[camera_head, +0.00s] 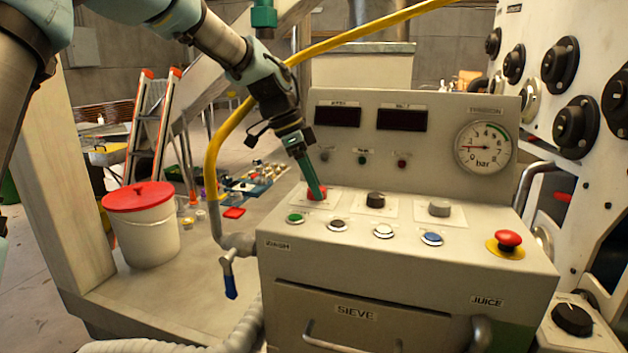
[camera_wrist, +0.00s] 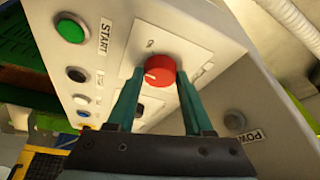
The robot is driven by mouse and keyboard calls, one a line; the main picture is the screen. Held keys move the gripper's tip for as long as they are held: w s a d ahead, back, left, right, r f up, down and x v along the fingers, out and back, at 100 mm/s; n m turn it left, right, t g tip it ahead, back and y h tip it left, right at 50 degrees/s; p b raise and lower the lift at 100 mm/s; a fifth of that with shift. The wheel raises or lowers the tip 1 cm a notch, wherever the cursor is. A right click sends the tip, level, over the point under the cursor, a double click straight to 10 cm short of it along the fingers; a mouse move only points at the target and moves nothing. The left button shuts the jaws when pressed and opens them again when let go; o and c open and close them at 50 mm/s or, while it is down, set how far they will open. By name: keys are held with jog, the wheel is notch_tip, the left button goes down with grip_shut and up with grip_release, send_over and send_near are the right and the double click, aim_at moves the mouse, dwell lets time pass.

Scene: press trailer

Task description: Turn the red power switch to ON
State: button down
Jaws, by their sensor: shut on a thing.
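The red power switch (camera_head: 316,194) is a round knob on a white plate at the left of the console's sloped top. In the wrist view the red knob (camera_wrist: 158,71) shows a white pointer line towards its left side. My gripper (camera_head: 314,190) comes down on it from above. In the wrist view its green fingers (camera_wrist: 156,84) stand on either side of the knob and are shut on it. The fingers partly hide the knob in the head view. The lettering on the plate is too small or hidden to read fully.
A black knob (camera_head: 375,200) and a grey knob (camera_head: 439,208) sit to the right. Several push buttons, including a green one (camera_head: 296,218), line the front. A red mushroom button (camera_head: 508,239) is at far right. A yellow hose (camera_head: 212,165) runs along the console's left.

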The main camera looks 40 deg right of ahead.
jog(key=m+p, duration=0.1)
jog(key=m, duration=0.1)
jog(key=m+g+y+p, duration=0.1)
jog(key=m+p, duration=0.1)
jog(key=m, duration=0.1)
jog(key=shift+w+d+r+y, duration=0.1)
jog(key=shift+d+y, duration=0.05)
jog(key=shift+y, duration=0.15)
jog(key=shift+m+g+y+p, duration=0.5)
jog(key=shift+m+p, duration=0.45)
jog(key=shift+m, duration=0.65)
jog(key=shift+c, duration=1.5)
grip_release()
jog(key=d+b+v, duration=0.1)
jog(key=b+v, duration=0.1)
jog(key=v, duration=0.8)
jog(key=shift+a+r, duration=0.3)
jog(key=shift+a, duration=0.1)
